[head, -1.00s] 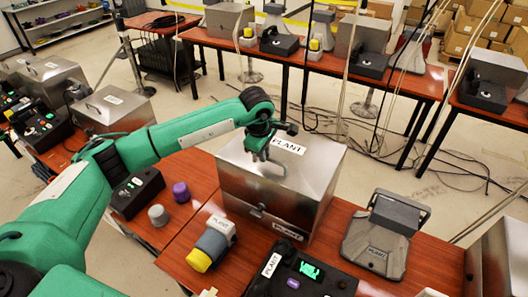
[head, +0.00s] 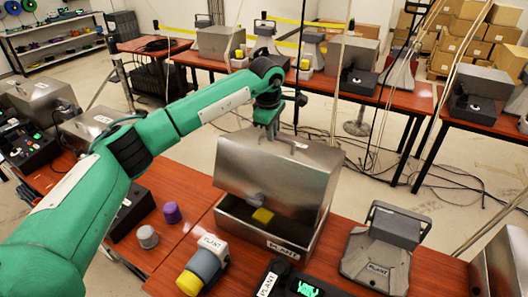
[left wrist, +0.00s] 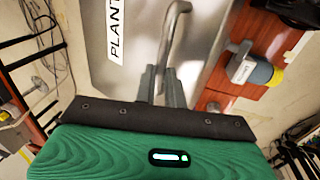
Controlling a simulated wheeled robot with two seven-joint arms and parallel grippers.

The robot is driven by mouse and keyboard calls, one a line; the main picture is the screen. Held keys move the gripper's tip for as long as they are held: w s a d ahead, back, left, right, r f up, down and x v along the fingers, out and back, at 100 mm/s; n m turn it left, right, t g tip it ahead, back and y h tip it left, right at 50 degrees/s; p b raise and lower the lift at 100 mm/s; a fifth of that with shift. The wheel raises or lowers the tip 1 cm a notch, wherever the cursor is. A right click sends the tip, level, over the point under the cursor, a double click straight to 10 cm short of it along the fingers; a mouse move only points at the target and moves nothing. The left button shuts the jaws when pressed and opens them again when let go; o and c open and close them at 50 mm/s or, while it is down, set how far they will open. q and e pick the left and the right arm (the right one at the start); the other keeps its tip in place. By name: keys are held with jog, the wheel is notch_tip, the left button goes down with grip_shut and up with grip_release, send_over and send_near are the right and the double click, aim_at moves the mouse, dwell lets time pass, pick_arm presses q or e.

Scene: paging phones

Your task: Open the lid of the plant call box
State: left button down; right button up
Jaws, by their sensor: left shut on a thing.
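The plant call box (head: 240,225) is a metal box on the red-brown table, with a PLANT label on its front. Its metal lid (head: 265,170) is tilted up at the front, showing the dark inside and a yellow thing (head: 263,215) in it. A grey knob sits on the lid's lower edge. My left gripper (head: 268,128) is above the lid, shut on the lid's bent rod handle (left wrist: 174,35). The fingers (left wrist: 160,80) show around the handle in the left wrist view, beside the lid's PLANT label. My right gripper is not in view.
A grey wedge-shaped PLANT unit (head: 378,255) stands to the right. Purple (head: 172,212) and grey (head: 147,237) knobs lie left of the box.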

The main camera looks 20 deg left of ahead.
pick_arm(q)
jog(key=w+d+r, duration=0.1)
jog(key=w+r, duration=0.1)
jog(key=w, duration=0.6)
jog(key=shift+w+d, duration=0.3)
jog(key=shift+d, duration=0.05)
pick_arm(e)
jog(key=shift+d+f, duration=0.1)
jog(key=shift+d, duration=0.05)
pick_arm(q)
jog(key=shift+r, duration=0.1)
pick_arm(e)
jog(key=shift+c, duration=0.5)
